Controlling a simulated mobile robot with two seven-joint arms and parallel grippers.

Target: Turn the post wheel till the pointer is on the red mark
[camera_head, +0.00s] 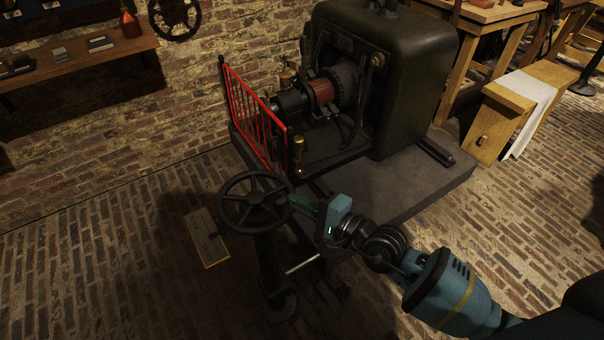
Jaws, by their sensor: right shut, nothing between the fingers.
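The dark post wheel (254,204) lies nearly flat on top of a dark post left of centre. Its rim and spokes show clearly. My right gripper (298,204) is shut, its fingers close to the right side of the wheel's rim. I cannot tell whether they touch the rim. The right arm comes in from the lower right. I cannot make out the pointer or the red mark. My left gripper is not in view.
A dark machine (415,80) stands on a grey plinth (400,190) behind the wheel, with a red guard rail (252,115) on its left. A small framed board (207,238) is left of the post. A wooden bench (520,100) stands at the right. Brick floor is open at lower left.

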